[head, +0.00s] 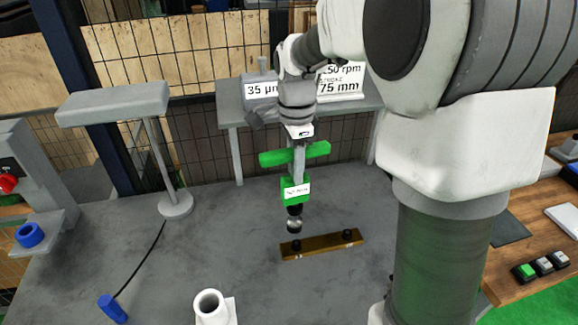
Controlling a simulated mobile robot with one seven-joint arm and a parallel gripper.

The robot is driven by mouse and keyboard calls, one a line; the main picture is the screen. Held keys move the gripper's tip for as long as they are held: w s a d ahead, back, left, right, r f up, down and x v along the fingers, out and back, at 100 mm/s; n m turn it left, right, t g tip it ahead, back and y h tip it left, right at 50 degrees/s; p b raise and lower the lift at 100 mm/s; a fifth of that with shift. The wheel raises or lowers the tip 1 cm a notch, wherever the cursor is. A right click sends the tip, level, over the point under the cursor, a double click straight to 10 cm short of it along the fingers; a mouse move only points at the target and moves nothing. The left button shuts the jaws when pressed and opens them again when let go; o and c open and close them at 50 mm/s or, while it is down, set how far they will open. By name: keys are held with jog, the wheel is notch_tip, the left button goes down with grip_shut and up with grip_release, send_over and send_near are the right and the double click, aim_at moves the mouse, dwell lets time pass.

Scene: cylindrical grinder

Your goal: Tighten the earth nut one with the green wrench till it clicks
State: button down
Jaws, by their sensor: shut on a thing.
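The green wrench (295,187) hangs upright from my gripper (298,148), with a wide green crossbar at the top and a white label on its body. My gripper is shut on its upper part. Its dark and silver socket end (294,224) points down over the left end of a brass bar (322,245). The bar carries a dark nut on the left (296,245) and another on the right (347,234). The socket is just above the left nut in the picture; I cannot tell whether they touch. No mark shows which is earth nut one.
A grey lamp-like stand (174,205) is at left, with a cable to a blue plug (112,308). A white cylinder (209,306) stands in front. Behind is a grey shelf (229,105) with signs. A wooden bench (520,250) is at right.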

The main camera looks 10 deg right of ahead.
aim_at(298, 197)
jog(key=shift+w+d+f, duration=0.1)
jog(key=shift+w+d, duration=0.25)
jog(key=shift+d, duration=0.15)
jog(key=shift+f+b, duration=1.85)
jog(key=shift+f, duration=0.9)
jog(key=shift+f+b, duration=0.35)
jog(key=shift+f, duration=0.2)
jog(key=shift+f+b, duration=0.65)
jog(key=shift+f, duration=0.75)
